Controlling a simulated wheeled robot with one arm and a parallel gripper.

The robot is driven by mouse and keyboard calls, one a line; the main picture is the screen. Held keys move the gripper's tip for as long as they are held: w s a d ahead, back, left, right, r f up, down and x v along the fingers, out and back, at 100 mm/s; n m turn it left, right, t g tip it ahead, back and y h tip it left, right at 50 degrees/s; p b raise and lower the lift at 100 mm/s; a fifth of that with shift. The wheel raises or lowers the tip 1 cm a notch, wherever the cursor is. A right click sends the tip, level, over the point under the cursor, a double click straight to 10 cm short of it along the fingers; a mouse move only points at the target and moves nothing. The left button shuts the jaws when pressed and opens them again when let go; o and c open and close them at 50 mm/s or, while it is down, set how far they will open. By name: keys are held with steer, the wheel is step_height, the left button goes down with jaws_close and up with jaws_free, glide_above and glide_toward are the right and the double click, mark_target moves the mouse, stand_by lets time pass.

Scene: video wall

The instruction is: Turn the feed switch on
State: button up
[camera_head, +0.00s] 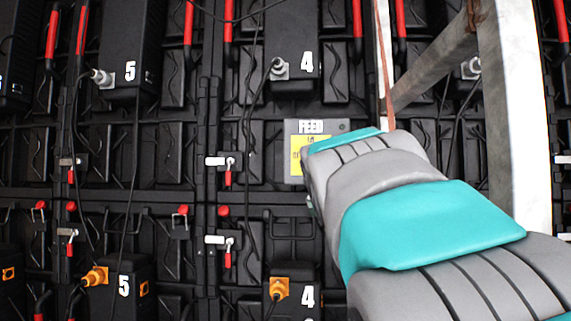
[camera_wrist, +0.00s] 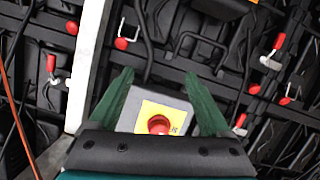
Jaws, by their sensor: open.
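The feed switch panel (camera_head: 296,152) is a grey plate marked FEED with a yellow label, in the middle of the head view. My arm covers its right and lower part there. In the wrist view the grey panel with its yellow plate (camera_wrist: 147,109) and a round red knob (camera_wrist: 159,124) shows between my green fingers. My gripper (camera_wrist: 159,75) is open, with a finger on either side of the panel in the picture. Nothing is seen between the fingers except the panel behind. I cannot tell how far the fingertips are from the knob. The head view hides my gripper behind my arm.
Black cabinet backs with cables, red handles (camera_head: 229,178) and latches fill the wall. Black boxes numbered 5 (camera_head: 128,70) and 4 (camera_head: 291,40) stand out from it. A pale metal upright (camera_head: 505,110) and a diagonal brace stand at the right, close to my arm.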

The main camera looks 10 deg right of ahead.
steer(key=w+a+r+n+t, duration=0.1)
steer(key=a+r+t, duration=0.25)
steer(key=r, duration=0.75)
steer(key=x, duration=0.8)
steer(key=shift+a, duration=0.2)
steer(key=shift+r, duration=0.1)
steer(key=shift+c, duration=0.2)
jaws_close()
